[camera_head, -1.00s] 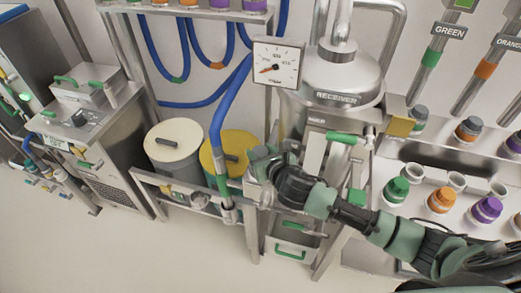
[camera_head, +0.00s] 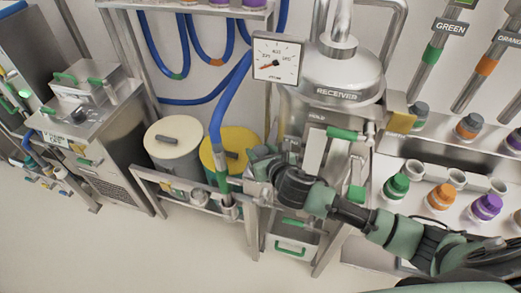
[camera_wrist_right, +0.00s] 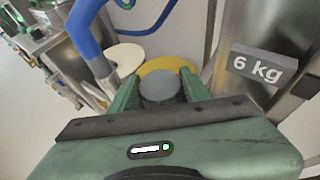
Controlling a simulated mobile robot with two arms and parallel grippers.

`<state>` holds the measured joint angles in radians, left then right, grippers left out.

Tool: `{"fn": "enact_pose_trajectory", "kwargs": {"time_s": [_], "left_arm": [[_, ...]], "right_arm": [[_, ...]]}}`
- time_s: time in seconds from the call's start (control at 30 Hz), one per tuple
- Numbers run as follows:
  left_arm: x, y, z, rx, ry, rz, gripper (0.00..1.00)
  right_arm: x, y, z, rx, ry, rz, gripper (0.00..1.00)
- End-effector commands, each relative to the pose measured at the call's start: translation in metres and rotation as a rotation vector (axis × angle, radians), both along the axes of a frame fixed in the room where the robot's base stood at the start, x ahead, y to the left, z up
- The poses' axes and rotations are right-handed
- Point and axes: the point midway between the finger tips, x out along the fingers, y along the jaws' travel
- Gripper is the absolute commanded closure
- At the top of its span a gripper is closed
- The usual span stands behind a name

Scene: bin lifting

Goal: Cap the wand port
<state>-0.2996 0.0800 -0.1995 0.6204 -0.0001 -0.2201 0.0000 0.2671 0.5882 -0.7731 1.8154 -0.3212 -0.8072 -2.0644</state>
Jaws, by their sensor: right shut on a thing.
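My right gripper (camera_head: 256,168) reaches in from the right, low in front of the receiver (camera_head: 335,85). In the right wrist view its two green fingers (camera_wrist_right: 160,88) are closed on a round grey cap (camera_wrist_right: 160,92). The wand (camera_head: 222,182), with a green band and a blue hose, stands upright in a rail holder just left of the gripper. Its metal upper part also shows at the left in the right wrist view (camera_wrist_right: 97,62). I cannot make out the wand port; the gripper and arm hide part of the receiver's front. My left gripper is not in view.
Behind the gripper stand a white-lidded drum (camera_head: 174,138) and a yellow-lidded drum (camera_head: 229,150). A metal rail (camera_head: 175,190) runs in front of them. A gauge (camera_head: 278,58) hangs above. Colored caps (camera_head: 441,198) stand on the right shelf. The floor at lower left is clear.

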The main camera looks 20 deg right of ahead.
Motion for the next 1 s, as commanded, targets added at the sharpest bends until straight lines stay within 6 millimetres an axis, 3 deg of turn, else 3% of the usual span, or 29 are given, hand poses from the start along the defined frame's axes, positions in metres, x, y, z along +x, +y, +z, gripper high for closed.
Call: {"fn": "enact_pose_trajectory", "kwargs": {"time_s": [1.0], "left_arm": [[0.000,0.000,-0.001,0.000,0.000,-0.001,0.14]], "right_arm": [[0.000,0.000,-0.010,0.000,0.000,0.000,1.00]]}}
